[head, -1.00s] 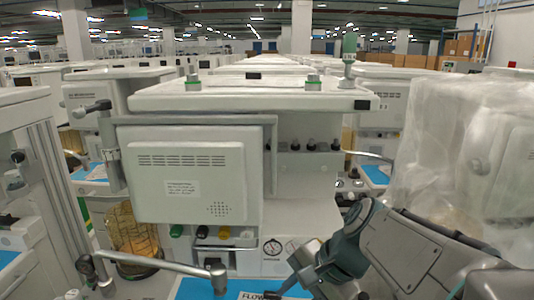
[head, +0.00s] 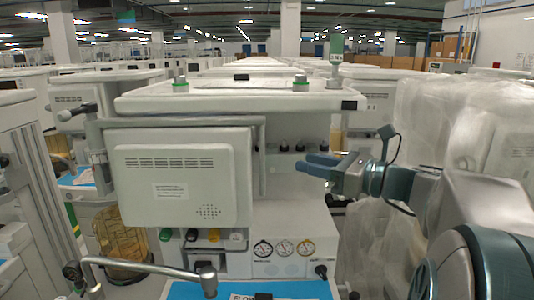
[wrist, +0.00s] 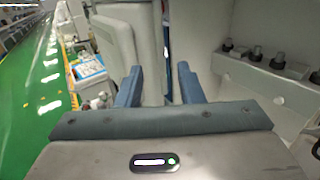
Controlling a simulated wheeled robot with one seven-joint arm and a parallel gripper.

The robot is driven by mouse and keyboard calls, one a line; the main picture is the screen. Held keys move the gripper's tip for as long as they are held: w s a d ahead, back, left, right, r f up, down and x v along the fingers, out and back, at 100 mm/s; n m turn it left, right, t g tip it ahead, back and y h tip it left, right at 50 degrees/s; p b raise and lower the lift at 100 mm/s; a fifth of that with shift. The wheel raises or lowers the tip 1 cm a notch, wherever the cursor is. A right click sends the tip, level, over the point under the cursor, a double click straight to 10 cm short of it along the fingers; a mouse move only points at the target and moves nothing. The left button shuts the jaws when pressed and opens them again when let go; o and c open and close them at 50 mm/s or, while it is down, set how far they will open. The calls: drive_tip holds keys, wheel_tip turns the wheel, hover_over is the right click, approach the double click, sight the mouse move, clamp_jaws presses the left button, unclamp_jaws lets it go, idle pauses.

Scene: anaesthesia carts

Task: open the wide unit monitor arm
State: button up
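The unit's white monitor (head: 180,180) faces me in the head view, with a vented, labelled back. It hangs in front of the cart on a grey frame (head: 262,150), beside an upright post (head: 97,155) at its left. In the wrist view the monitor (wrist: 118,45) shows edge-on at upper left. My gripper (head: 305,165) is right of the monitor and frame, in front of the cart's body, with its blue fingers pointing left. Contact with the frame cannot be seen.
The cart top (head: 240,98) overhangs behind the monitor. Dark knobs (head: 284,146) line the panel near my fingers. A curved metal bar (head: 145,266) crosses low in front. A plastic-wrapped unit (head: 400,120) stands at right. Green floor (wrist: 40,110) is clear in the wrist view.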

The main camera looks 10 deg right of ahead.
drive_tip(key=p+x, duration=0.1)
drive_tip(key=x, duration=0.9)
drive_tip(key=shift+f, duration=0.1)
